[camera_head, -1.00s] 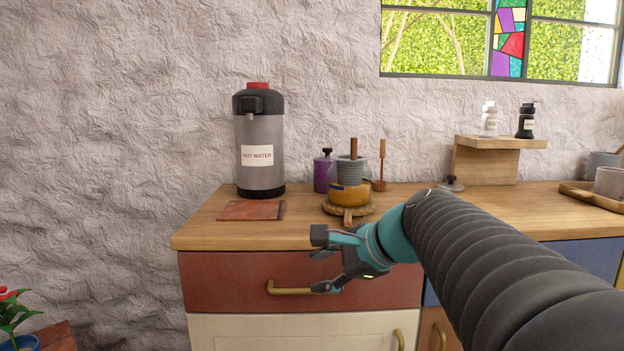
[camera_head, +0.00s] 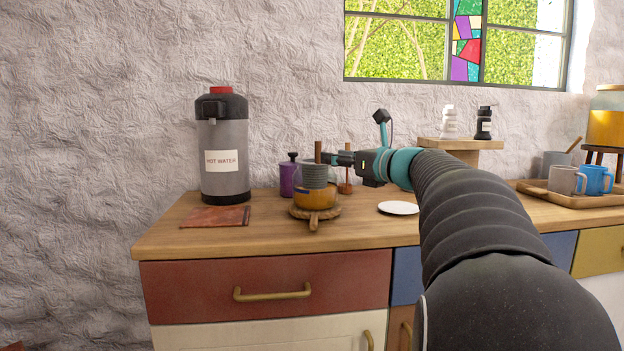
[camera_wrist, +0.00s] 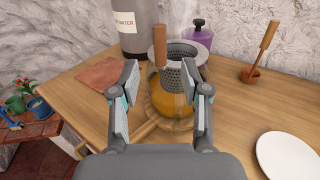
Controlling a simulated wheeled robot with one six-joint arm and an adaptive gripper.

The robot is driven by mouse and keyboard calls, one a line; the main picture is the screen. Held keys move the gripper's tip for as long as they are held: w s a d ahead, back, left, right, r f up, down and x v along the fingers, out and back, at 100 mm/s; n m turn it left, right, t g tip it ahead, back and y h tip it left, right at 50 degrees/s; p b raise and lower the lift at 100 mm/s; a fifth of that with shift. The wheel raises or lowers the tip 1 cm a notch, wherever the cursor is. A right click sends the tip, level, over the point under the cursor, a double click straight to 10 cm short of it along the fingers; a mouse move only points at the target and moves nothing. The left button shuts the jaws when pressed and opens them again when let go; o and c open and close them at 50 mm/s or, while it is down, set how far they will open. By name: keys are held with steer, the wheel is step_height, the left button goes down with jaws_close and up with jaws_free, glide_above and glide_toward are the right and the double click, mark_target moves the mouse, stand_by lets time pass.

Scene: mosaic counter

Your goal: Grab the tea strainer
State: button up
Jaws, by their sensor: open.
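The tea strainer (camera_head: 314,174) is a grey mesh basket with a wide rim and an upright wooden handle. It sits in an amber pot (camera_head: 315,197) on a round wooden trivet (camera_head: 317,213). In the wrist view, the strainer (camera_wrist: 176,77) and the amber pot (camera_wrist: 173,108) show between the fingers of my gripper (camera_wrist: 166,80), beyond the tips. The fingers are wide open and empty.
A hot water dispenser (camera_head: 223,148) and a reddish mat (camera_head: 203,217) are left. A purple canister (camera_head: 290,177) stands behind the pot, and a wooden-handled tool (camera_head: 346,176) behind right. A white plate (camera_head: 398,208) lies right. A tray (camera_head: 536,191) holds mugs farther right.

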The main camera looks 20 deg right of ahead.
mark_target(318, 163)
steer(key=shift+r+p+x, duration=0.15)
steer(key=shift+p+x, duration=0.05)
steer(key=shift+x, duration=1.5)
steer(key=shift+r+p+x, duration=0.15)
steer(key=shift+p+x, duration=0.05)
steer(key=shift+x, duration=1.5)
jaws_close()
